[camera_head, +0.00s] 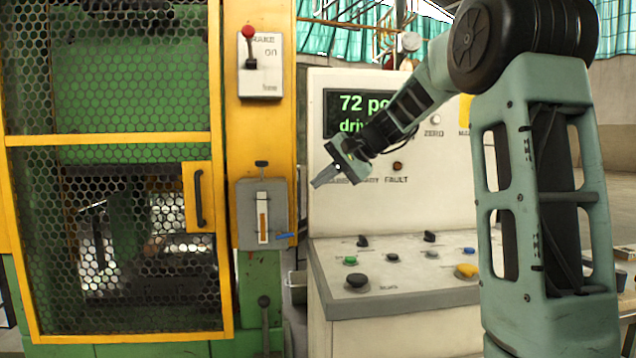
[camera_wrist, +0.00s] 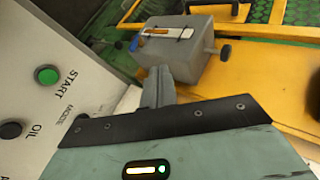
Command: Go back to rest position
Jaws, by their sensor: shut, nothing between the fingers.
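My gripper (camera_head: 325,178) is in front of the control console (camera_head: 450,205), left of the FAULT lamp and below the green display (camera_head: 362,113). Its fingers are together, point down and to the left, and hold nothing. In the wrist view the shut fingers (camera_wrist: 158,88) show just in front of a grey box with an orange-filled gauge (camera_wrist: 165,32). The same grey gauge box (camera_head: 263,214) is on the yellow post in the head view, to the left of my gripper. I see no contact with it.
The console's sloped panel (camera_head: 405,266) with several buttons is below my arm. A yellow-framed mesh guard door (camera_head: 110,140) stands at the left. A red-knobbed lever box (camera_head: 259,66) is on the yellow post (camera_head: 244,135). The START button (camera_wrist: 47,75) shows in the wrist view.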

